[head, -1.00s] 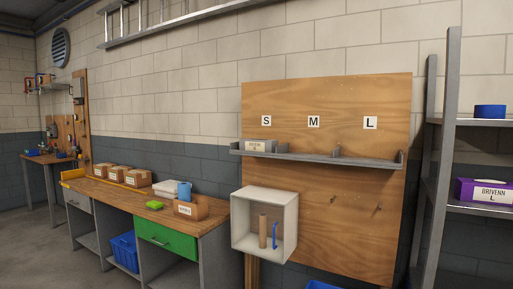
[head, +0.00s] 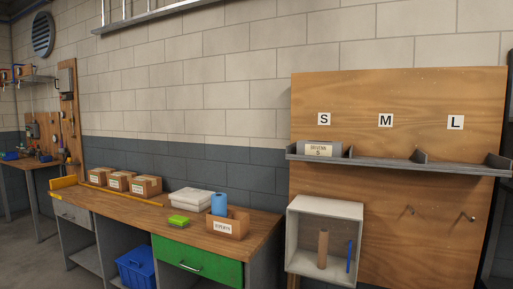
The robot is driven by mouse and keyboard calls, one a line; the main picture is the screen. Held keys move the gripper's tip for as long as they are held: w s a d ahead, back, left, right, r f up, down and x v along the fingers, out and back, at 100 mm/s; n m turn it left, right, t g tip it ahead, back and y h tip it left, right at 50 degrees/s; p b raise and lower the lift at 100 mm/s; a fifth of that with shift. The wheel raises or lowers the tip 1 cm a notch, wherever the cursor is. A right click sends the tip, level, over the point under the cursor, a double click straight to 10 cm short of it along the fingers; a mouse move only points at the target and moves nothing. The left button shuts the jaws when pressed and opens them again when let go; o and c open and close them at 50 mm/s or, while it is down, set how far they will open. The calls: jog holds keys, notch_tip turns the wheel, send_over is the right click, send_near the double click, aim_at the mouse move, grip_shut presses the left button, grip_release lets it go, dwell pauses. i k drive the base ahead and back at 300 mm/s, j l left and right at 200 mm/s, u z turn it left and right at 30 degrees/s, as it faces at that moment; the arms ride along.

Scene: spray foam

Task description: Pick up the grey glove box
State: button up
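A grey glove box (head: 320,149) with a cream label ending in "S" sits on the grey wall shelf (head: 400,161). It stands in the shelf's left compartment, below the "S" sign (head: 324,119). The compartments below the "M" sign (head: 386,120) and the "L" sign (head: 455,122) look empty. My gripper is not in view.
A workbench (head: 110,201) on the left holds several cardboard boxes (head: 146,186), a white container (head: 190,198), a green item (head: 179,220), a blue roll (head: 219,204) and an open carton (head: 223,227). A white open cabinet (head: 325,210) hangs below the shelf.

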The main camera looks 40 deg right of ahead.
aim_at(335, 149)
jog(key=i+j+z, duration=0.1)
jog(key=i, duration=0.85)
jog(key=i+j, duration=0.15)
jog(key=i, duration=0.8)
jog(key=l+z, duration=0.05)
